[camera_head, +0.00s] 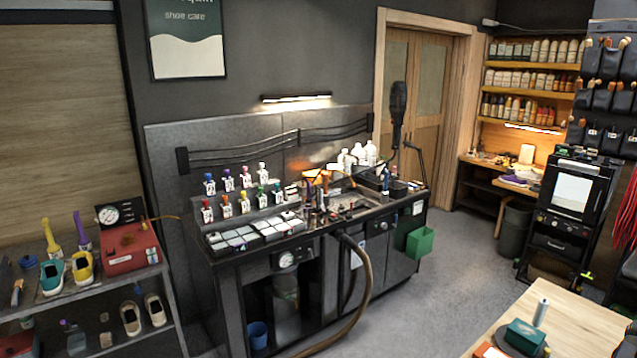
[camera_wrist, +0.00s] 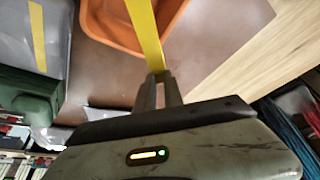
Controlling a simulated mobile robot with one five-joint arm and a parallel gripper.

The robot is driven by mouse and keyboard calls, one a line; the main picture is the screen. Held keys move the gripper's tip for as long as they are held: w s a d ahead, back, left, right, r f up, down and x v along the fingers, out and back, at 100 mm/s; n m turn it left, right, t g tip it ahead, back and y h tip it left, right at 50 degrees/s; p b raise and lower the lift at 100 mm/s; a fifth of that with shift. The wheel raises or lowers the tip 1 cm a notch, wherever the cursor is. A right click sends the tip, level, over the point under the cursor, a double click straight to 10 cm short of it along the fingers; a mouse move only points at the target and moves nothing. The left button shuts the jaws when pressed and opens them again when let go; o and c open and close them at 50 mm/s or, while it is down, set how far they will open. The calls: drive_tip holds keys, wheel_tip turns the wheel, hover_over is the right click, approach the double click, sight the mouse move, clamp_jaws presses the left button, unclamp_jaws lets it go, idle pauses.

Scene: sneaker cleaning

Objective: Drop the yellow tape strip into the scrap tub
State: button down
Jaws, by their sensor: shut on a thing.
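In the wrist view my gripper (camera_wrist: 158,82) is shut on one end of a yellow tape strip (camera_wrist: 146,35). The strip runs up from the fingertips and leaves the picture at the top edge. An open orange tub (camera_wrist: 112,32), which looks like the scrap tub, lies behind the strip, cut off by the top edge. The strip's upper part crosses in front of the tub's opening. I cannot tell how high the strip is above the tub.
The tub stands on a brown mat (camera_wrist: 215,30) on a light wooden table (camera_wrist: 285,50). A green block (camera_wrist: 30,98) is at the left, beside a grey surface bearing another yellow strip (camera_wrist: 37,35).

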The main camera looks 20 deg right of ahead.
wheel_tip(320, 180, down, 5)
drive_tip(key=b, duration=0.4)
drive_tip(key=shift+r, duration=0.1)
drive_tip(key=c, duration=1.4)
unclamp_jaws()
drive_tip(key=shift+o, duration=0.2)
